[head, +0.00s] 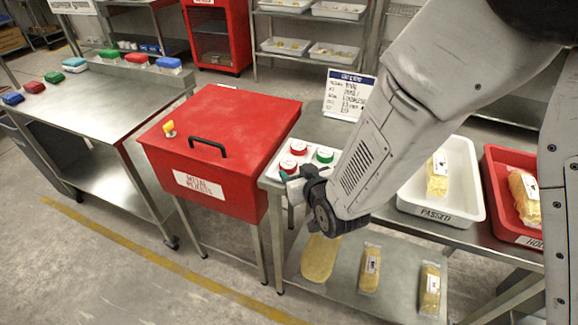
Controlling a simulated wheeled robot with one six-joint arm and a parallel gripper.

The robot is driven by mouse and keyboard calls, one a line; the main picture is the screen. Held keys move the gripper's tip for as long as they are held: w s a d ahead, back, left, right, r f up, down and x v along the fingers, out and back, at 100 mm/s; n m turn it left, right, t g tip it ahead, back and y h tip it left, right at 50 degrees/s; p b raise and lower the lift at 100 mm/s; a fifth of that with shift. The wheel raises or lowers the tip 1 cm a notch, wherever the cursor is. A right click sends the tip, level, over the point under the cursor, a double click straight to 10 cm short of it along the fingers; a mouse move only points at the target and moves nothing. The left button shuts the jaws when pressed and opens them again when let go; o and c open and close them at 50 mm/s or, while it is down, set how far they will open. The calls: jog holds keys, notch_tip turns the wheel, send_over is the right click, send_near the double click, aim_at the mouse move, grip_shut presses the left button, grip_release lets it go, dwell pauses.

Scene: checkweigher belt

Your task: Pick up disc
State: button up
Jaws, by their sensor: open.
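My gripper (288,179) is open, low at the table's left end, just in front of the nearer red-topped disc. My wrist hides much of the gripper, so I cannot tell whether it touches a disc or what lies between its fingers.
A red lidded box (225,125) with a black handle stands to the left. A white PASSED tray (410,207) and a red tray (492,180) hold packs on the right. A sign (349,95) stands behind the discs. Packs lie on the lower shelf (340,288).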

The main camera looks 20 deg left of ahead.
aim_at(288, 163)
jog(key=x, duration=0.5)
jog(key=shift+w+r, duration=0.15)
jog(key=c, duration=0.6)
